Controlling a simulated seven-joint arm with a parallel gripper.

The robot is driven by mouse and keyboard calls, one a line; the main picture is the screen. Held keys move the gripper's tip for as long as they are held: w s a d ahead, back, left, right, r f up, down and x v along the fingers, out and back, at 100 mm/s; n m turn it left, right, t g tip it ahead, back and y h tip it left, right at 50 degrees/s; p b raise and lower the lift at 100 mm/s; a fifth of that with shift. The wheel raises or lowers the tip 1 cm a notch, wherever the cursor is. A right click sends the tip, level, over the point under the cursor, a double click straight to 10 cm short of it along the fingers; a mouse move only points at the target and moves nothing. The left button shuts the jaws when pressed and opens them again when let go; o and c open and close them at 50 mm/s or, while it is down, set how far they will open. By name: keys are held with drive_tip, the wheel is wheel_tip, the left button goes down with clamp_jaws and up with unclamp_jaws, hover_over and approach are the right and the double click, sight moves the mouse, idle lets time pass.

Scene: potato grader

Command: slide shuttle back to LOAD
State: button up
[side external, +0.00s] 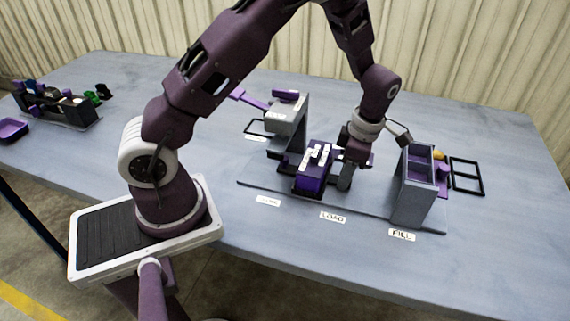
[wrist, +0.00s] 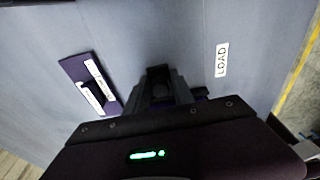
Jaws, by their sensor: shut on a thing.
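The shuttle appears to be the purple block with white labels on top (side external: 314,170), on the grey base plate (side external: 262,184) near the LOAD label (side external: 333,217). My gripper (side external: 347,172) points down at the block's right side, close against it. It is shut, apparently on part of the shuttle, but the gripped part is hidden. In the wrist view my fingers (wrist: 158,82) come together in the middle. The LOAD label (wrist: 222,60) lies to their right. A purple piece with white labels (wrist: 90,82) lies to their left.
A tall grey bin with purple compartments (side external: 415,187) stands at the right behind the FILL label (side external: 402,235). A grey stand with a purple arm (side external: 288,118) rises at the left. Black frames (side external: 467,176) lie beyond. The front table is clear.

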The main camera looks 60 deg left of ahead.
sight(371, 190)
drive_tip(key=shift+w, duration=0.1)
drive_tip(key=shift+w+d, duration=2.4)
drive_tip(key=shift+d, duration=0.05)
drive_tip(key=o, duration=0.7)
drive_tip(key=shift+o, duration=0.2)
wheel_tip(371, 190, up, 8)
